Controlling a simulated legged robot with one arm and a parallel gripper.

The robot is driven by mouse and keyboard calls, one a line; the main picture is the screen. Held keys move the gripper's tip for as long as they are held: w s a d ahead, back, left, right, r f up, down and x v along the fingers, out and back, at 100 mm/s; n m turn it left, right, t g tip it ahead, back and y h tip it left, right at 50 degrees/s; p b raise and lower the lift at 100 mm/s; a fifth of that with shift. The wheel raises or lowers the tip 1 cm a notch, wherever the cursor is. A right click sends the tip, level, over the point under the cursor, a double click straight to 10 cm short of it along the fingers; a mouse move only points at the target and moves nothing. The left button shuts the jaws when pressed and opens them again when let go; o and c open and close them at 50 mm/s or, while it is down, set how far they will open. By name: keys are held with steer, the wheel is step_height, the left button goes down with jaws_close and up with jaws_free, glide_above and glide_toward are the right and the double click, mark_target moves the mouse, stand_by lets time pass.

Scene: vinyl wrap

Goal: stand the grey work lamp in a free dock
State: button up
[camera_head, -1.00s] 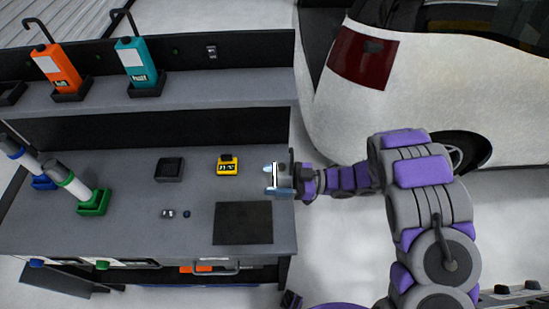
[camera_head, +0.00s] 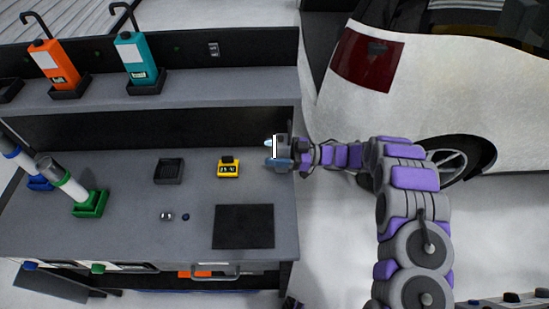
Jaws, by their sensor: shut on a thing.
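My gripper (camera_head: 274,153) is at the right end of the workbench, near the shelf's right end. It is shut on a narrow grey and dark thing (camera_head: 283,141) that looks like the grey work lamp; it is small in view and partly hidden by the fingers. An empty black dock (camera_head: 168,172) sits on the bench, left of my gripper. Another black dock (camera_head: 10,90) at the shelf's left end looks empty but is cut off by the frame. An orange lamp (camera_head: 56,66) and a teal lamp (camera_head: 137,60), both with hooks, stand in shelf docks.
A yellow device (camera_head: 229,167) sits between the empty dock and my gripper. A dark mat (camera_head: 244,227) lies at the bench front. White tubes stand in green (camera_head: 90,204) and blue (camera_head: 40,183) holders at left. A white car (camera_head: 440,90) is at right.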

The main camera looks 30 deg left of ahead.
steer(key=f, duration=0.1)
steer(key=f+b, duration=0.1)
steer(key=f, duration=0.1)
steer(key=shift+w+a+f, duration=0.15)
steer(key=shift+w+f, duration=0.05)
steer(key=shift+f, duration=0.1)
steer(key=shift+r, duration=0.1)
steer(key=o, duration=1.3)
